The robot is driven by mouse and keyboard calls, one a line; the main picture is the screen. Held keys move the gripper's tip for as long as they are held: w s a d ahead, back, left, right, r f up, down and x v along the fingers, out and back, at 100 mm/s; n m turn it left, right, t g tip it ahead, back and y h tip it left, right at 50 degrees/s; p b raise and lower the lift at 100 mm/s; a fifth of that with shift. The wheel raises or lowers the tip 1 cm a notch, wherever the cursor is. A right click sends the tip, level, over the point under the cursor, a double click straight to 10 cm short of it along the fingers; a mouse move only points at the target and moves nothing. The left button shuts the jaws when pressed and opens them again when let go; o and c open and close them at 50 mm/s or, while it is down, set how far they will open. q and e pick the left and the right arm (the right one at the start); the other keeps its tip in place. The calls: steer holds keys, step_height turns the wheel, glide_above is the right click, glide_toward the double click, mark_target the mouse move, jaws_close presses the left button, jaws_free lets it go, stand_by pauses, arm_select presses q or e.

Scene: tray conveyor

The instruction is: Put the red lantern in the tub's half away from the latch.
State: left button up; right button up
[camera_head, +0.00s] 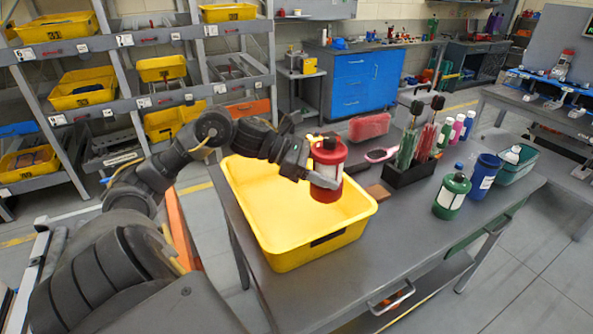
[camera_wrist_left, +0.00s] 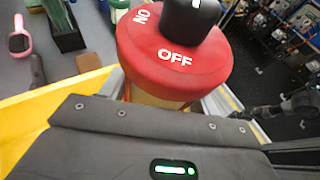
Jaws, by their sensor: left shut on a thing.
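The red lantern (camera_head: 328,155) has a red cap and base, a pale middle and a black knob. My left gripper (camera_head: 318,180) is shut on it and holds it upright over the right part of the yellow tub (camera_head: 235,205). In the left wrist view the lantern's red cap (camera_wrist_left: 172,55) shows ON and OFF lettering. The tub stands on the grey table, and its visible floor is empty. A dark rectangular piece (camera_head: 327,238) sits on the tub's near right wall; I cannot tell if it is the latch. My right gripper is not seen.
A green lantern (camera_head: 451,195), a blue cup (camera_head: 484,175) and a teal bin (camera_head: 516,164) stand at the table's right. A black holder (camera_head: 408,172) with tools, a pink hairbrush (camera_head: 381,155) and a red bag (camera_head: 369,127) lie behind the tub. The table's front right is clear.

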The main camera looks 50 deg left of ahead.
arm_select(q)
steer(key=f+b, duration=0.1)
steer(key=f, duration=0.2)
steer(key=f+b, duration=0.1)
steer(key=f, duration=0.1)
steer(key=shift+w+f+b, duration=0.15)
steer(key=shift+w+b, duration=0.15)
steer(key=shift+f, duration=0.2)
step_height(320, 180, down, 10)
steer(key=shift+r+p, duration=0.2)
steer(key=shift+p, duration=0.85)
steer(key=shift+f, duration=0.2)
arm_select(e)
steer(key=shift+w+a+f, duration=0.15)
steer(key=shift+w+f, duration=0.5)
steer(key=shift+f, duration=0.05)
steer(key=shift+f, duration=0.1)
